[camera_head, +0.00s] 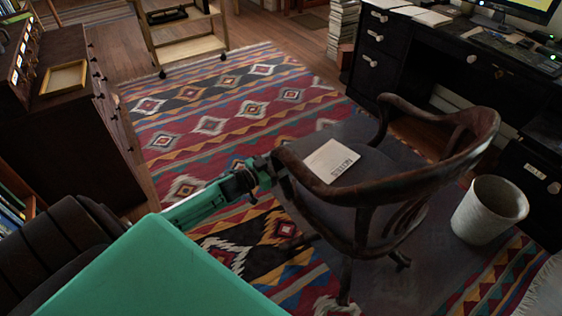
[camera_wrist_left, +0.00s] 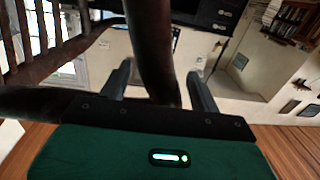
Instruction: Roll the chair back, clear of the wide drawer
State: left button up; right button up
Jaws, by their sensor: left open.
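The dark wooden chair (camera_head: 440,178) with curved arms and back stands in front of the black desk. A white paper or booklet (camera_head: 331,160) lies on its seat. My left gripper (camera_head: 264,170) reaches the front end of the chair's near arm. In the left wrist view, my left gripper (camera_wrist_left: 160,82) has its fingers apart, with a dark wooden chair bar (camera_wrist_left: 152,45) between them. Clear gaps show on both sides of the bar. My right gripper is not in view.
A pale waste bin (camera_head: 490,210) stands right of the chair. A patterned rug (camera_head: 225,110) covers the floor, open to the chair's left. A dark cabinet (camera_head: 60,130) stands at left, a wooden cart (camera_head: 185,45) at the back. Books (camera_head: 343,28) are stacked beside the desk.

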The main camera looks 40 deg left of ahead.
pick_arm(q)
jog(key=shift+s+a, duration=0.1)
jog(key=shift+s, duration=0.45)
jog(key=p+v, duration=0.1)
jog(key=v, duration=1.1)
jog(key=shift+s+a, duration=0.2)
jog(key=shift+s, duration=0.1)
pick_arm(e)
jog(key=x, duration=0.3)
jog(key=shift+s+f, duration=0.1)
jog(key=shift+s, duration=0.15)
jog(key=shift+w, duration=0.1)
